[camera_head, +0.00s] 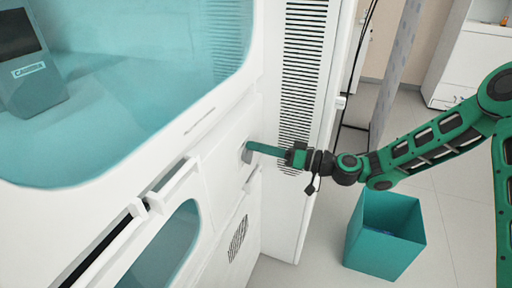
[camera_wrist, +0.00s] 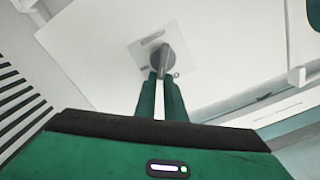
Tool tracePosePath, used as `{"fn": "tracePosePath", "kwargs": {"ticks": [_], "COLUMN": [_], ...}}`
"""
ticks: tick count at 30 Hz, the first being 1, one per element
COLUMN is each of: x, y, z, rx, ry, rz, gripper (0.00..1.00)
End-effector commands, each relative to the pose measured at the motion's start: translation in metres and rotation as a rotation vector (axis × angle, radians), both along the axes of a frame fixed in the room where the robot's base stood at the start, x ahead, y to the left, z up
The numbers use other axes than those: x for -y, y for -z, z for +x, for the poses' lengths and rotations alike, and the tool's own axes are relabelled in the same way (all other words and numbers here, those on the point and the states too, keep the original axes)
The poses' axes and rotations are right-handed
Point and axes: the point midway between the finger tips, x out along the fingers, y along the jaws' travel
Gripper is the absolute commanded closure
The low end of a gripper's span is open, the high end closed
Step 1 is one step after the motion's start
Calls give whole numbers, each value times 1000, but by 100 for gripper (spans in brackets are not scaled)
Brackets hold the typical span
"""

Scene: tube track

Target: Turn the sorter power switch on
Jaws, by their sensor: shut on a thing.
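The sorter power switch (camera_wrist: 164,60) is a grey rotary knob on a pale square plate (camera_wrist: 146,44), set in the white front panel of the sorter. In the head view the switch plate (camera_head: 247,153) shows as a small grey patch at the tip of my gripper. My gripper (camera_head: 252,148) reaches in from the right with its green fingers level. In the wrist view the fingertips of my gripper (camera_wrist: 160,76) are close together on the knob's near end, with a narrow gap between the fingers behind it. The fingers hide part of the knob.
The white sorter cabinet (camera_head: 222,120) has teal windows and a striped vent (camera_head: 303,70) beside the switch. A teal bin (camera_head: 385,235) stands on the floor at the right, below my arm. The floor around it is clear.

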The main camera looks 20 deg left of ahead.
Motion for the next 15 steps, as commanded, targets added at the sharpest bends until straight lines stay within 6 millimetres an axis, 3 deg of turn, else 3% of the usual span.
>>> {"fn": "tracePosePath", "kwargs": {"ticks": [1,15], "x": [2,2], "y": [14,22], "z": [-3,3], "rx": [-55,-499], "ry": [-8,-9], "rz": [-23,14], "gripper": [100,100]}}
